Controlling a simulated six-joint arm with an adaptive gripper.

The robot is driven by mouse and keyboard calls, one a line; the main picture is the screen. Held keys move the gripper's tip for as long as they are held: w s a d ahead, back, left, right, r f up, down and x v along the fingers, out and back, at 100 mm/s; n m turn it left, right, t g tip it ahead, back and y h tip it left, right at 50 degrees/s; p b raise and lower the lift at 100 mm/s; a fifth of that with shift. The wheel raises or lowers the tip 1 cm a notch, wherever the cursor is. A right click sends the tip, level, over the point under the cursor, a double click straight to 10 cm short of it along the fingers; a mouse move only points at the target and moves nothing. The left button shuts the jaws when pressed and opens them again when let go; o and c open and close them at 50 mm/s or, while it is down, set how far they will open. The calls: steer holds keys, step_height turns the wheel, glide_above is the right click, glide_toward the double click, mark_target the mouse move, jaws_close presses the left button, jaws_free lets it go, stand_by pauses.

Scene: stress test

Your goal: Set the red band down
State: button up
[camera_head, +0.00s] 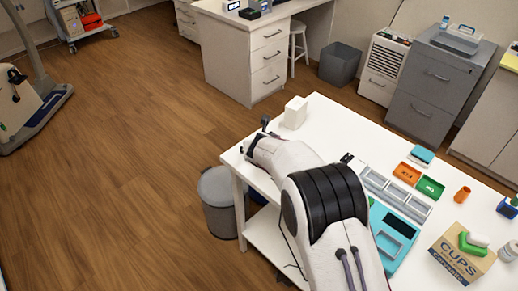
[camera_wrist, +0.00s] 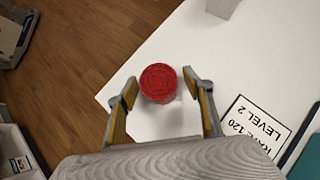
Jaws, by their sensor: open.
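The red band (camera_wrist: 158,82) is a rolled red coil in the wrist view. It appears to stand on the white table (camera_wrist: 165,122), near the table's left edge. My gripper (camera_wrist: 161,86) is open, with one finger on each side of the red band. Gaps show between the band and both fingers. In the head view my arm hides the red band, and only the back of my gripper (camera_head: 262,135) shows over the table's left corner.
A white block (camera_head: 294,112) stands at the table's back edge. A card reading LEVEL 2 (camera_wrist: 258,125) lies right of my gripper. A grey tray (camera_head: 395,194), an orange bin (camera_head: 407,173) and a cups box (camera_head: 462,254) stand further right. The table edge is close on the left.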

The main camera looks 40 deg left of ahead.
steer(key=shift+r, duration=0.15)
steer(key=v, duration=1.2)
stand_by(0.4)
stand_by(0.8)
